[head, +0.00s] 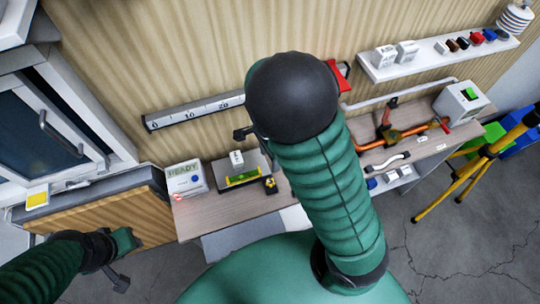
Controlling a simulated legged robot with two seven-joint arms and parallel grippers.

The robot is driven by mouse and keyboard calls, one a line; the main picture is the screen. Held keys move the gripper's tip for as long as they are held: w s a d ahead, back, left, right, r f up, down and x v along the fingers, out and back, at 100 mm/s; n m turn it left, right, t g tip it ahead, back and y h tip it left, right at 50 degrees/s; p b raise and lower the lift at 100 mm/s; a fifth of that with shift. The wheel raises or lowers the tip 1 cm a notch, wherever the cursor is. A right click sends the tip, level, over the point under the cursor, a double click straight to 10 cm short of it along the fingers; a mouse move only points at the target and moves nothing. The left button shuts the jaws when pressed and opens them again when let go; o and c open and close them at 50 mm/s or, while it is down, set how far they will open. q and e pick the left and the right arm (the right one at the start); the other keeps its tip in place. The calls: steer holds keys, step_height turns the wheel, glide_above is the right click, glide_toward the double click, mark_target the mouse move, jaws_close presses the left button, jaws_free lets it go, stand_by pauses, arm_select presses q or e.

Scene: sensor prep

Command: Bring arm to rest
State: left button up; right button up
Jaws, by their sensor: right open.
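My right arm, green with a black rounded joint, rises through the middle of the head view. Its right gripper (243,133) shows as a small dark piece at the left of that joint, mostly hidden behind it. It is open, above the back of the wooden bench, and I see nothing held in it. My left arm comes in at the lower left. Its left gripper (121,262) is at the left of the bench, beside the wooden cabinet front, seen too poorly to judge its jaws.
The bench (205,218) carries a READY box (186,178) and a dark tray (228,184) with a green-yellow level (243,177). Orange pipework (405,133) and a white box (461,103) stand right. A wall shelf (437,57), ruler (190,111) and yellow tripod (482,165) are around.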

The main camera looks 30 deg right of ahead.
steer(key=s+a+f+n+t+b, duration=0.2)
steer(key=s+a+f+n+b, duration=0.2)
steer(key=n+b, duration=0.6)
steer(key=s+n, duration=0.1)
steer(key=n, duration=0.7)
steer(key=shift+a+f+n+t, duration=0.2)
steer(key=shift+f+n+t, duration=0.1)
steer(key=shift+n, duration=0.1)
steer(key=shift+w, duration=0.15)
steer(key=shift+r, duration=0.1)
